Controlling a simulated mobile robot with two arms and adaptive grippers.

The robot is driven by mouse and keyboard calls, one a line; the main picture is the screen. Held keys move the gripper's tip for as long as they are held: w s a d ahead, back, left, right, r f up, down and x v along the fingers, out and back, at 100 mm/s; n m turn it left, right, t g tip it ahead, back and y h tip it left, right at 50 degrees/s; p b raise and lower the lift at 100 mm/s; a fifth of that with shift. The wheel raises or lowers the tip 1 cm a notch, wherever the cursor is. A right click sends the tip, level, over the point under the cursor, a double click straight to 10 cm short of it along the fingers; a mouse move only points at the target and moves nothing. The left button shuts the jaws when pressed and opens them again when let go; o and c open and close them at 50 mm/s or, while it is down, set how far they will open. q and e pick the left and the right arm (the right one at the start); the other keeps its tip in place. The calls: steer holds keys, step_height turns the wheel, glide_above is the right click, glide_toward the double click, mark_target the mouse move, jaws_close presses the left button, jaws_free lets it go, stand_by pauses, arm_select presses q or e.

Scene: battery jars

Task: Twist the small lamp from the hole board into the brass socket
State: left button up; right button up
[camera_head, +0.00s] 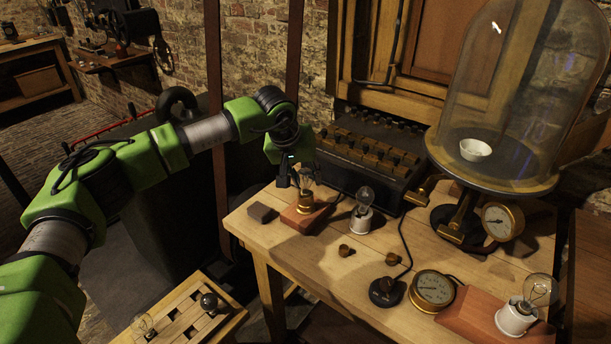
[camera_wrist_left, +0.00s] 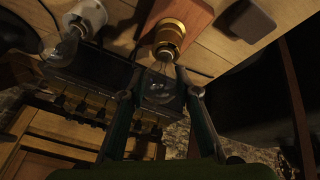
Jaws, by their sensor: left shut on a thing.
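My left gripper (camera_head: 294,178) is at the back left of the workbench, pointing down, with its fingers around a small clear lamp (camera_head: 307,181). In the left wrist view the fingers (camera_wrist_left: 159,78) are closed on the sides of the lamp's glass (camera_wrist_left: 158,88). The lamp is in line with the brass socket (camera_head: 305,203) and meets its mouth; how deep it sits I cannot tell. The socket (camera_wrist_left: 168,38) stands on a reddish wooden block (camera_head: 295,219). The hole board (camera_head: 176,307) is at the lower left, with a clear lamp and a dark round bulb on it. My right gripper is not in view.
A lamp in a white holder (camera_head: 362,218) stands close right of the socket. A dark small block (camera_head: 262,212) lies to its left. A battery box (camera_head: 365,158) is behind. A glass bell jar (camera_head: 520,100), gauges and another white lamp holder (camera_head: 515,318) are right.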

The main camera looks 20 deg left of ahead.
arm_select(q)
steer(key=o, duration=1)
steer(key=shift+r, duration=0.1)
